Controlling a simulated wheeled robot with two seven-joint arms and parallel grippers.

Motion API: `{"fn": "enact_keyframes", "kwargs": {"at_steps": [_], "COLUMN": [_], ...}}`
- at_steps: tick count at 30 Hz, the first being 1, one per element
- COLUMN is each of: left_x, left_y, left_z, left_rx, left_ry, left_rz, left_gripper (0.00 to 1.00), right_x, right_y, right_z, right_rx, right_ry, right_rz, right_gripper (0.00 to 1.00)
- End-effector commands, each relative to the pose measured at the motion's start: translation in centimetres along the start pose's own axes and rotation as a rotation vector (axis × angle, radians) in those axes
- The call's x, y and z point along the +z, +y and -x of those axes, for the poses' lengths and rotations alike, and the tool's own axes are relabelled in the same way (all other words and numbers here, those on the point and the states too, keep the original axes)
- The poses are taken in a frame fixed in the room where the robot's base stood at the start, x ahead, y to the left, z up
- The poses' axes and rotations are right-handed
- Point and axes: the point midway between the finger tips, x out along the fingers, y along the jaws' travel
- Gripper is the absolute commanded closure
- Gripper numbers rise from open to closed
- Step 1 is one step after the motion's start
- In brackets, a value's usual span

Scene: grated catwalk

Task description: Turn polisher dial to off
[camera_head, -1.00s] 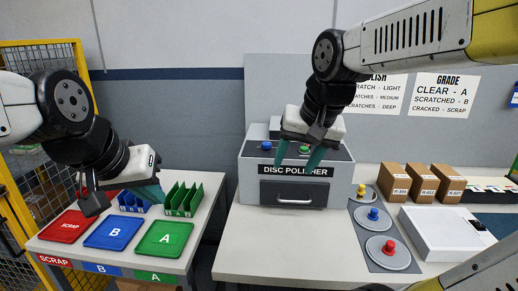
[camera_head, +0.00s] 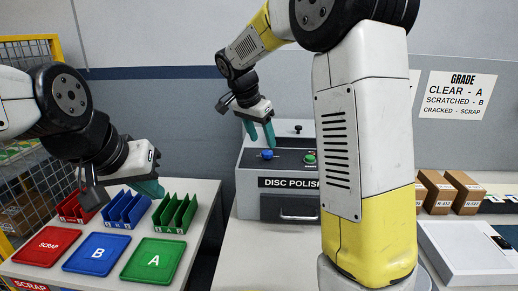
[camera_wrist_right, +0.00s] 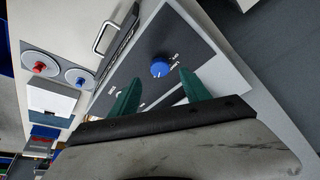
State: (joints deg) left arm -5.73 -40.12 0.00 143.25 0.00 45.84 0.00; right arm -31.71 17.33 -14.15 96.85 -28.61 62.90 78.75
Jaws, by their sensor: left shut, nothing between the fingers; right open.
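The disc polisher (camera_head: 256,205) is a grey box on the table with a dark sloped top panel and a drawer handle in front. A blue dial (camera_head: 267,154) sits on the left of that panel, and a green knob (camera_head: 309,157) sits to its right. My right gripper (camera_head: 260,132) is open, teal fingers pointing down, just above and behind the blue dial. In the right wrist view the blue dial (camera_wrist_right: 160,67) shows beyond the two fingers (camera_wrist_right: 163,92), apart from them, with small white marks around it. My left gripper (camera_head: 155,188) is shut and empty over the left table.
Red, blue and green trays (camera_head: 97,254) and slotted racks (camera_head: 124,209) stand on the left table. My right arm hides the table's middle. Cardboard boxes (camera_head: 464,193) and a white case (camera_head: 468,251) are at right. Discs with knobs (camera_wrist_right: 77,77) show in the wrist view.

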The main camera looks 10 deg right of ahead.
Motion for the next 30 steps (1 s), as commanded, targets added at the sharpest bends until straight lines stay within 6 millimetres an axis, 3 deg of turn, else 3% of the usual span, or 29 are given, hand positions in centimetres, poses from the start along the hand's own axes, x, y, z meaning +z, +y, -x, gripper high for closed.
{"fn": "enact_keyframes", "kwargs": {"at_steps": [3,9,19,20,28,30], "left_x": [0.0,0.0,0.0,0.0,0.0,0.0], "left_y": [0.0,0.0,0.0,0.0,0.0,0.0], "left_z": [0.0,0.0,0.0,0.0,0.0,0.0], "left_rx": [0.000,0.000,0.000,0.000,0.000,0.000], "left_ry": [0.000,0.000,0.000,0.000,0.000,0.000], "left_rz": [0.000,0.000,0.000,0.000,0.000,0.000], "left_gripper": [1.00,1.00,1.00,1.00,1.00,1.00], "right_x": [0.1,0.1,0.1,0.1,0.1,0.1], "right_y": [0.1,0.0,0.0,0.0,0.0,0.0], "right_z": [-2.1,-4.4,-4.9,-4.9,-4.9,-4.9], "right_rx": [0.003,0.001,-0.001,-0.001,-0.002,-0.002], "right_ry": [-0.001,-0.001,-0.001,-0.001,-0.001,-0.001], "right_rz": [0.001,0.001,0.001,0.001,0.002,0.002], "right_gripper": [0.45,0.45,0.45,0.47,1.00,1.00]}}
